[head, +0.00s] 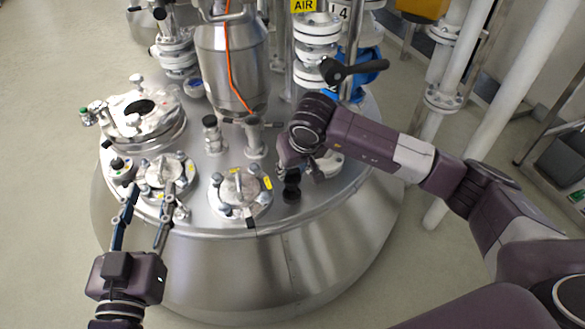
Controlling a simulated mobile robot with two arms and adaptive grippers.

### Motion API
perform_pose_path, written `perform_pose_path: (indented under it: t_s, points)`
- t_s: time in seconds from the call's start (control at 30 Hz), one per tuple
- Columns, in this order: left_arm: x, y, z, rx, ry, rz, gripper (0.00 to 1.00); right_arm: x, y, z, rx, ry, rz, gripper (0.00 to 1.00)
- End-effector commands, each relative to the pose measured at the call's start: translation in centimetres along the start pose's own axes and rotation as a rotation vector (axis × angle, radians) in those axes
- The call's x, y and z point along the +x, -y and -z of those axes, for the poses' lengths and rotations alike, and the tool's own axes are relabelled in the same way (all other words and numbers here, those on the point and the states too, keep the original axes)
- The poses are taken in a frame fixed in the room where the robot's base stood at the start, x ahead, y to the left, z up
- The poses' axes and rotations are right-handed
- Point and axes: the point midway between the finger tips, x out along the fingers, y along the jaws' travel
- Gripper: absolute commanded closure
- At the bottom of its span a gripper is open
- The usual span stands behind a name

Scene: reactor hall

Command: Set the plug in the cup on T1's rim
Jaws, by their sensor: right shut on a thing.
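The steel vessel T1 (230,265) fills the middle of the head view, with its domed top facing me. My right gripper (296,168) is low over the right front of its rim, partly hidden by its own wrist. It is shut on a small dark piece, which looks like the plug (292,178). Directly below is a black round piece on the rim, which looks like the cup (291,195). I cannot tell whether the plug is inside the cup or just above it. My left gripper (148,202) is open and empty at the left front rim, fingers spread.
Two clamped round ports, left (165,174) and middle (240,190), stand near the front rim. A steel canister (232,60) with an orange cord and white flanged pipes (316,45) rise behind. Floor is clear at left.

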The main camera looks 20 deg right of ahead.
Motion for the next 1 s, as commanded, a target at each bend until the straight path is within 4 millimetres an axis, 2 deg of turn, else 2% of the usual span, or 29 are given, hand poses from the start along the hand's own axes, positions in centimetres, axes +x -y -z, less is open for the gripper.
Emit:
perform_pose_path:
  t_s: [1.0]
  points:
    - [-0.8, -0.8, 6.9, -0.009, -0.325, -0.017, 0.6, 2.1, 0.0, -0.9, 0.0, 0.0, 0.0, 0.92]
